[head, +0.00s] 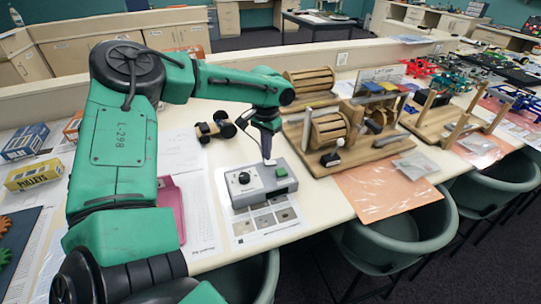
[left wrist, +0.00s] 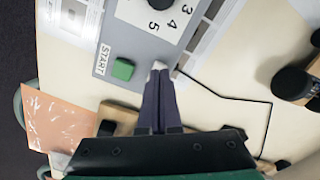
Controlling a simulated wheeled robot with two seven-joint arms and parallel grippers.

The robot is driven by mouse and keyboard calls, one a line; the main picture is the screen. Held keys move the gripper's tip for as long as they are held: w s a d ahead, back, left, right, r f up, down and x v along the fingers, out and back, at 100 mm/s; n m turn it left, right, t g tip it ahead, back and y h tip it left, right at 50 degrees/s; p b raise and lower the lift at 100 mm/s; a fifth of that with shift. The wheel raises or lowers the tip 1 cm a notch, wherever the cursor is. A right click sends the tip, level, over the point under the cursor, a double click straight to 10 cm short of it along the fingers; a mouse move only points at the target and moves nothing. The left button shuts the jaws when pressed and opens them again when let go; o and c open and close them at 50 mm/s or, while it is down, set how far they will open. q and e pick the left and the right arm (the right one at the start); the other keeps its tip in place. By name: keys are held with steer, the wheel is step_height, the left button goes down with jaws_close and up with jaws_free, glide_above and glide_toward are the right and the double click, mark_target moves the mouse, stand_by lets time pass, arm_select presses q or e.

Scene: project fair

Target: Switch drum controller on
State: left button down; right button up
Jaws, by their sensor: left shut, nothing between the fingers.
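The drum controller (head: 257,195) is a grey box on the table, with a black dial (head: 244,178) and a green button (head: 281,172). My left gripper (head: 268,160) is shut and points down at the box's back edge, beside the green button. In the left wrist view the closed fingertips (left wrist: 160,66) lie to the right of the green button (left wrist: 123,69), which has START printed beside it. The numbered dial (left wrist: 152,8) is partly cut off at the top. I cannot tell whether the pale fingertips touch the box. My right gripper is out of view.
A wooden drum rig (head: 330,128) stands to the right, and a small black wheeled piece (head: 215,126) lies behind the box. A yellow pulleys box (head: 34,174) is at left. A black cable (left wrist: 270,110) runs from the controller. Green chairs (head: 395,232) stand along the front edge.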

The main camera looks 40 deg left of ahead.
mark_target(267, 163)
arm_select(q)
steer(key=shift+f+b, duration=0.55)
steer(key=shift+f, duration=0.25)
stand_by(0.5)
steer(key=shift+s+d+f, duration=0.1)
steer(key=shift+f, duration=0.25)
step_height(267, 163, up, 7)
steer(key=p, duration=0.6)
stand_by(0.6)
